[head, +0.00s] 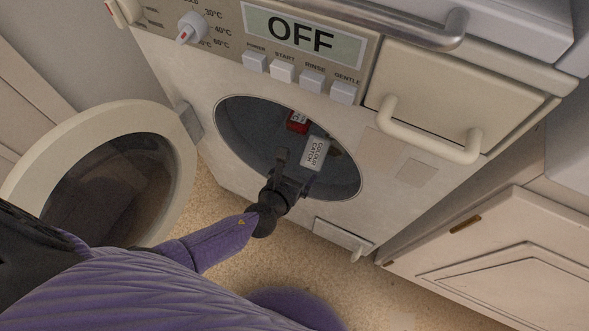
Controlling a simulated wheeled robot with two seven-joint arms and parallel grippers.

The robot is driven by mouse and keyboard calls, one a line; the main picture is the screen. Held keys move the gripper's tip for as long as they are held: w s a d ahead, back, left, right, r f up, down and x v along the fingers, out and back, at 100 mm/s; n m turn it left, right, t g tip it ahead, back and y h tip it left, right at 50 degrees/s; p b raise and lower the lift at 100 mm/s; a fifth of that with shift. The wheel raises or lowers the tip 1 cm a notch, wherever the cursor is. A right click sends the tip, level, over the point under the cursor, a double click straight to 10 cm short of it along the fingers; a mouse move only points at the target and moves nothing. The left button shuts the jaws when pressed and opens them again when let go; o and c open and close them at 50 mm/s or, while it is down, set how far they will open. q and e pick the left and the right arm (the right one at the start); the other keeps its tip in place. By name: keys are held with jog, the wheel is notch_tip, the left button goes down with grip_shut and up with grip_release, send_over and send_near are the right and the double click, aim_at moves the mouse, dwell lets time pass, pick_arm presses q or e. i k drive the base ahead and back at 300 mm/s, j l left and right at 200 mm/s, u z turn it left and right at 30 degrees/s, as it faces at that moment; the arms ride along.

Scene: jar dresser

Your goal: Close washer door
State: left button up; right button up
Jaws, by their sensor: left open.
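The washer (200,70) has a cream front and a display reading OFF. Its round door (180,185) stands open, swung out to the left on a hinge (187,122) beside the opening. The door has a cream rim and dark glass. The round drum opening (245,135) is uncovered. My left gripper (294,168) is open in front of the lower part of the opening, to the right of the door and apart from it. Whether its fingertips reach inside I cannot tell. My right gripper is not in view.
A red item (298,121) and a white box marked COLOUR CATCH (316,152) show inside the drum. A detergent drawer with a handle (430,143) sits at the upper right. A cream cabinet (500,265) stands at the right. Bare speckled floor (225,205) shows below.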

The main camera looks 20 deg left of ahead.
aim_at(120, 174)
jog(key=k, duration=1)
